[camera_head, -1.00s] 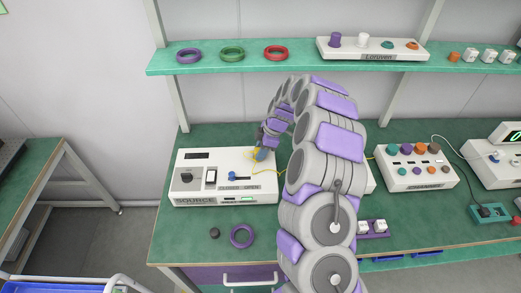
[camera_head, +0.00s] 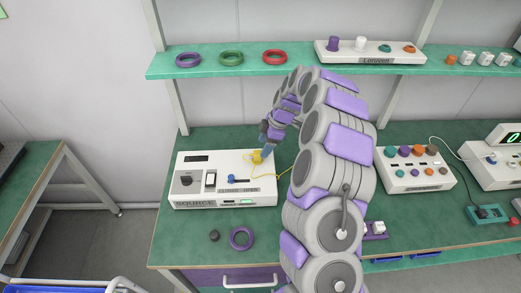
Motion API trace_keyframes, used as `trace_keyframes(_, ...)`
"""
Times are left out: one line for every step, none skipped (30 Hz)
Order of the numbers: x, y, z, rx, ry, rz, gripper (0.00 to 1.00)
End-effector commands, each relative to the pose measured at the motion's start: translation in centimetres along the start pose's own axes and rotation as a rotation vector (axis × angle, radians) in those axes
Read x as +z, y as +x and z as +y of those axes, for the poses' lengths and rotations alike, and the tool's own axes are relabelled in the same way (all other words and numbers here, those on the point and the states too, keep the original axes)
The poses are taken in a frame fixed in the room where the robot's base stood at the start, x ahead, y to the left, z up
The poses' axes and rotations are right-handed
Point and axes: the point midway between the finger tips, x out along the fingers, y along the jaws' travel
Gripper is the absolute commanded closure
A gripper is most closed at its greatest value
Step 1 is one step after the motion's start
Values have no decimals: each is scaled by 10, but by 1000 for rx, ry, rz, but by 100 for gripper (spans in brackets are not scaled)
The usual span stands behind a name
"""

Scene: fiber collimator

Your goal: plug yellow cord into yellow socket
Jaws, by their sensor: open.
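A white box labelled SOURCE (camera_head: 190,199) stands on the green bench. A yellow connector piece (camera_head: 257,156) shows on the upper right of its top face. Plug and socket are too small to tell apart there, so I cannot tell how deeply they are joined. The yellow cord (camera_head: 286,176) loops over the box's right part and runs right, behind my arm. My gripper (camera_head: 267,149) is open, just right of and above the yellow piece. I cannot tell whether the fingertips touch it.
The box has a black knob (camera_head: 186,179), a rocker switch (camera_head: 210,180) and a blue lever (camera_head: 232,179). A purple ring (camera_head: 241,237) and a dark knob (camera_head: 214,235) lie in front of it. A shelf (camera_head: 190,68) with rings runs above. My arm hides the bench's middle.

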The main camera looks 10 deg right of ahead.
Motion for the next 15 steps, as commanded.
trace_keyframes(-1,-15,1,6,0,1,35)
trace_keyframes(-1,-22,1,5,0,1,35)
trace_keyframes(-1,-31,1,3,0,2,35)
trace_keyframes(-1,-38,1,3,0,2,35)
trace_keyframes(-1,-44,1,4,0,1,35)
trace_keyframes(-1,-53,1,4,0,1,35)
trace_keyframes(-1,-59,1,2,1,1,35)
trace_keyframes(-1,-65,0,0,1,1,35)
trace_keyframes(-1,-73,0,-1,1,1,35)
trace_keyframes(0,-79,1,0,1,0,35)
trace_keyframes(0,-85,1,2,1,0,35)
trace_keyframes(0,-92,2,3,2,-1,35)
trace_keyframes(0,-97,2,3,2,-1,35)
trace_keyframes(0,-101,2,2,2,0,35)
trace_keyframes(0,-106,1,0,1,0,35)
